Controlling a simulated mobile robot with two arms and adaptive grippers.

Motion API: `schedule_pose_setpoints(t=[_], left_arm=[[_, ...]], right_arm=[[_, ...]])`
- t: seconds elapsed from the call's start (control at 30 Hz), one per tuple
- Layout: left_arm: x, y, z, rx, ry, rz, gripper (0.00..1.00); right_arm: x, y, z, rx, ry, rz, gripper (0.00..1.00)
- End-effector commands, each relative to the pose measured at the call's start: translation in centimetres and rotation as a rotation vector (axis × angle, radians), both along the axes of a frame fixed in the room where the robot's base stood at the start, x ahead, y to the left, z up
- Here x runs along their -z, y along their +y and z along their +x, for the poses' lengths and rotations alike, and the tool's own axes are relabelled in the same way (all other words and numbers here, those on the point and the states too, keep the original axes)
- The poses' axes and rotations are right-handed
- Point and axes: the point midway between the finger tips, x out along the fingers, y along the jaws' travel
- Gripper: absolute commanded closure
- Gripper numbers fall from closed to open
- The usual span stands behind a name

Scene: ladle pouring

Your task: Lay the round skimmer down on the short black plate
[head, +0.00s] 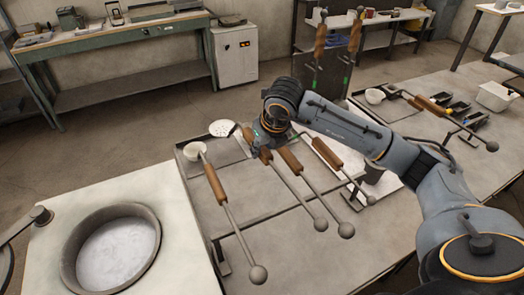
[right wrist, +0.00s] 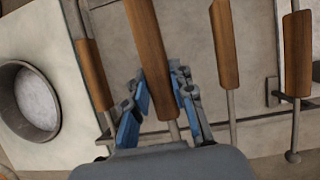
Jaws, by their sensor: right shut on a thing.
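The round skimmer (head: 222,128) shows its white perforated disc left of my right gripper (head: 268,132) in the head view. My right gripper is shut on its wooden handle, which also shows between the blue fingers in the right wrist view (right wrist: 148,45). The skimmer's rod runs toward the front right and ends in a ball. A flat dark-edged plate (head: 230,155) lies on the bench below the disc and may be the short black plate. I cannot tell whether the skimmer touches it. My wrist hides part of the handle. My left gripper does not show.
A ladle (head: 195,149) with a white bowl lies left of the skimmer. Other wooden-handled tools (head: 290,158) (head: 327,153) lie close on its right. A round pot (head: 112,250) stands at the front left. An upright dark panel (head: 320,72) holds tools behind.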

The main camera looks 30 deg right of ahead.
Motion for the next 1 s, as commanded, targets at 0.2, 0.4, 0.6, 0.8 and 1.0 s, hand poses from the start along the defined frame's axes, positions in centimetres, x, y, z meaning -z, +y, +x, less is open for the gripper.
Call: schedule_pose_setpoints(t=[0.2,0.4,0.6,0.8,1.0], left_arm=[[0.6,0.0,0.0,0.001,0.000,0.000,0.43],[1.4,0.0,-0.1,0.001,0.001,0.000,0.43],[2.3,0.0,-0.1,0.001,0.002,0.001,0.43],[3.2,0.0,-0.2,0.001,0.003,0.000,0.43],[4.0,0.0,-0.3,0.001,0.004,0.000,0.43]], right_arm=[[0.8,0.0,0.1,0.001,-0.005,0.001,1.00],[2.3,0.0,0.1,0.001,-0.004,0.000,1.00],[3.9,0.0,0.1,0.001,-0.005,0.001,1.00],[5.5,0.0,0.1,0.001,-0.004,0.001,1.00],[7.1,0.0,0.1,0.001,-0.005,0.001,1.00]])
